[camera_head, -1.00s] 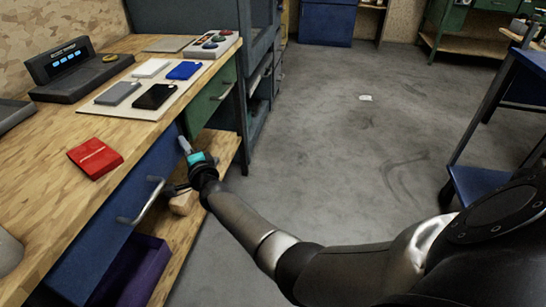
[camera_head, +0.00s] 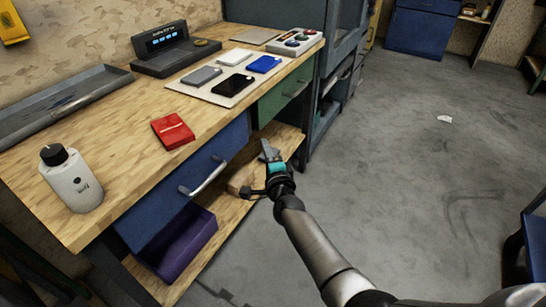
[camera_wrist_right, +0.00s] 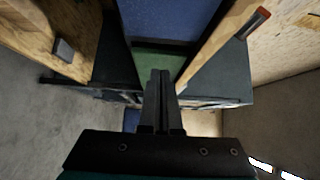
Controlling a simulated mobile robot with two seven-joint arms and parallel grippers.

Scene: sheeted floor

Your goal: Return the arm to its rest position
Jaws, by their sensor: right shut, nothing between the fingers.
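My right arm comes in from the lower right in the head view. Its right gripper (camera_head: 268,151) is in front of the workbench (camera_head: 105,130), near the blue drawer (camera_head: 165,215) with its metal handle and the green drawer (camera_head: 285,98). In the right wrist view the gripper fingers (camera_wrist_right: 160,75) are together with nothing between them. Behind them show blue and green drawer fronts. My left arm and left gripper are in neither view.
On the bench are a red box (camera_head: 172,131), a white bottle (camera_head: 72,180), a grey tray (camera_head: 60,102) and several phone-like slabs on a pale board (camera_head: 238,97). A purple bin (camera_head: 185,245) sits on the lower shelf. Open grey floor (camera_head: 410,190) lies to the right.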

